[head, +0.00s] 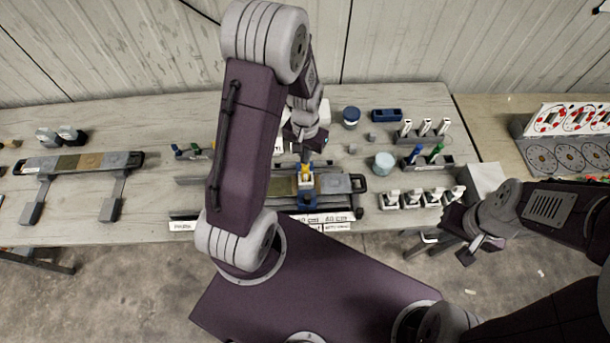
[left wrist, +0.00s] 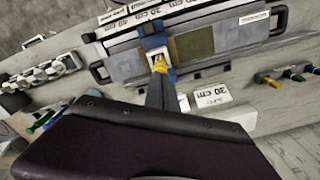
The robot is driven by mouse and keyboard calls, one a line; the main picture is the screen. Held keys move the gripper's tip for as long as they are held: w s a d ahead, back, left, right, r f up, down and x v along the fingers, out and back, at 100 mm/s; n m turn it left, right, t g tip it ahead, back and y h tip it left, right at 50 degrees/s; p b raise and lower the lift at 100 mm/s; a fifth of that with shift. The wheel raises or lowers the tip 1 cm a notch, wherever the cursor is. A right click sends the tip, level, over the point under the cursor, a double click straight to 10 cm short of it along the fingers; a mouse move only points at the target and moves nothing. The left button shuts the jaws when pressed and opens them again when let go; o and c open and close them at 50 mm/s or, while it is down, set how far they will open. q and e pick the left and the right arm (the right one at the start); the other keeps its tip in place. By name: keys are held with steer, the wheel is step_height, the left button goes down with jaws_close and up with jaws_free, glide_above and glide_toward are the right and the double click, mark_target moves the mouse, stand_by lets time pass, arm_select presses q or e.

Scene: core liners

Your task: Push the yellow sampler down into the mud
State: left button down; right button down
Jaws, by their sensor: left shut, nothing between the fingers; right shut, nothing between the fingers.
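The yellow sampler (head: 306,171) stands in a white and blue holder (head: 306,188) on a long grey core tray (head: 337,184) in the middle of the bench. In the left wrist view, the yellow top (left wrist: 160,64) shows in front of a white block inside the blue bracket (left wrist: 152,40). My left gripper (head: 305,158) is shut and points down right over the yellow top; whether it touches cannot be told. The mud under the sampler is hidden. My right gripper (head: 466,254) is shut and empty, off the bench's front edge at the right.
A second tray (head: 85,162) with brown and grey sections lies at the left. Racks with white-capped, blue and green pieces (head: 425,160) stand right of the sampler, with a pale round jar (head: 384,162) close by. Label signs (head: 320,221) line the front edge.

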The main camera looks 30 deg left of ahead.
arm_select(q)
steer(key=shift+f, duration=0.1)
steer(key=shift+f+b, duration=0.4)
steer(key=shift+f, duration=0.1)
steer(key=shift+f+b, duration=0.6)
steer(key=shift+f, duration=0.2)
stand_by(0.6)
step_height(320, 180, up, 7)
steer(key=p, duration=0.6)
steer(key=shift+r, duration=0.1)
stand_by(0.5)
